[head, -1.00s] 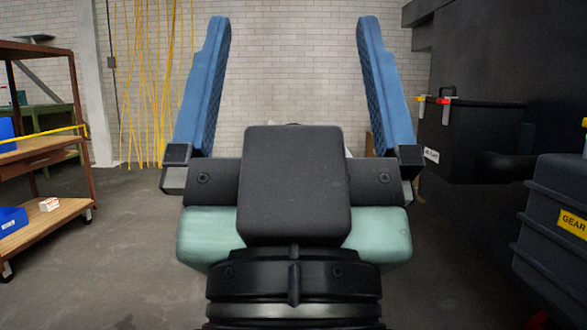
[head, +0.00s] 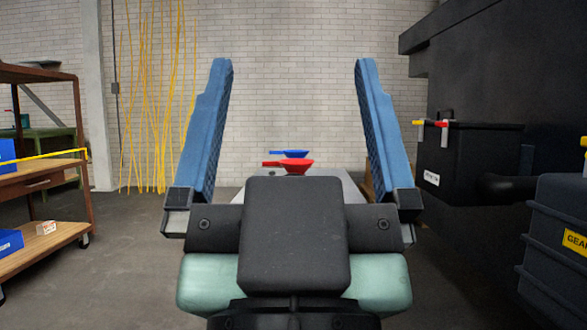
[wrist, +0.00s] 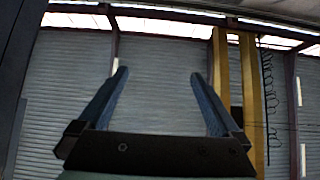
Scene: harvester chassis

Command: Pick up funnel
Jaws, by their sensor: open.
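A red funnel (head: 297,165) and a blue funnel (head: 290,154) show in the head view, between my gripper's fingers and beyond them. The red one is nearer and partly covers the blue one. They appear to rest on a grey surface (head: 338,178), mostly hidden behind my gripper. My gripper (head: 293,72) has two blue fingers spread wide and pointing up, with nothing between them. In the wrist view my gripper (wrist: 164,75) is also open and empty, and no funnel shows there.
At the right stand a black box with red and yellow latches (head: 465,165) and a dark gear housing (head: 560,225). At the left is a brown shelf cart (head: 45,240) with blue bins. Yellow strands (head: 155,110) hang at the back left. Floor between is clear.

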